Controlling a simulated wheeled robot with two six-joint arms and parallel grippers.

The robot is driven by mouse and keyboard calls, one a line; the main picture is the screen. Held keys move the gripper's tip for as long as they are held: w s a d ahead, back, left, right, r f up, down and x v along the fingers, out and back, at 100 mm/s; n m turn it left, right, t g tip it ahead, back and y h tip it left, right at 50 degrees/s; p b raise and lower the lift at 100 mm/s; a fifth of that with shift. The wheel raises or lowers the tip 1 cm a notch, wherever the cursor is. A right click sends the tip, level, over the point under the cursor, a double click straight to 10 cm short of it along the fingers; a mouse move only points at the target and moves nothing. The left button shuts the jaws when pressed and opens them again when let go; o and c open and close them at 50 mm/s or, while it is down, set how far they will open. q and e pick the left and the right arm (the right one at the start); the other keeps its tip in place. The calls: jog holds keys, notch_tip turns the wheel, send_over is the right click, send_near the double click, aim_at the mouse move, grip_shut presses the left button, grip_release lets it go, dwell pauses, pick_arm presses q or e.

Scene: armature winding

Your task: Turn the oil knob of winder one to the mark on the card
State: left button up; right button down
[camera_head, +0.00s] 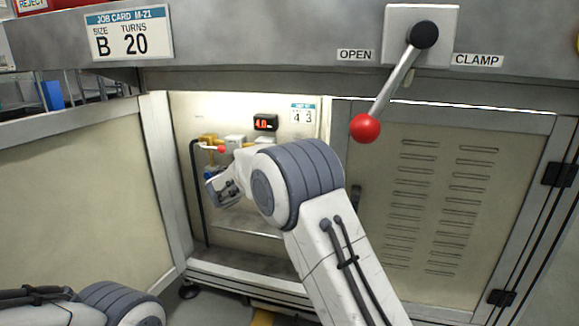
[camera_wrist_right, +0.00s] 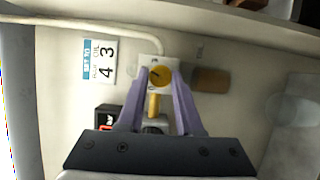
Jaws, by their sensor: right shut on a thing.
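In the right wrist view, my right gripper (camera_wrist_right: 161,76) has its two purple fingers on either side of a round yellow knob (camera_wrist_right: 160,76) with a dark pointer line, on a light plate. It is shut on this knob; I cannot read a label that names it. The card (camera_wrist_right: 99,62) beside it appears turned sideways and shows 4 and 3, with 3 under OIL. It also shows in the head view (camera_head: 303,113). There my right arm reaches into the open cabinet and hides the fingers. My left arm shows at the lower left, its gripper out of view.
A yellow part (camera_wrist_right: 153,105) lies between the fingers, nearer the palm. A brown cylinder (camera_wrist_right: 210,79) is close to one finger. A red-ball lever (camera_head: 365,128) hangs above the closed louvred door (camera_head: 440,200).

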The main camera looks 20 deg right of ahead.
jog(key=shift+d+r+m+g+y+b, duration=0.15)
jog(key=shift+m+y+b, duration=0.7)
jog(key=shift+m+b, duration=0.9)
jog(key=shift+a+m+g+y+b, duration=0.15)
jog(key=shift+m+y+b, duration=0.7)
jog(key=shift+m+b, duration=0.85)
jog(key=shift+d, duration=0.1)
jog(key=c, duration=0.6)
grip_release()
jog(key=shift+r, duration=0.1)
jog(key=shift+s, duration=0.1)
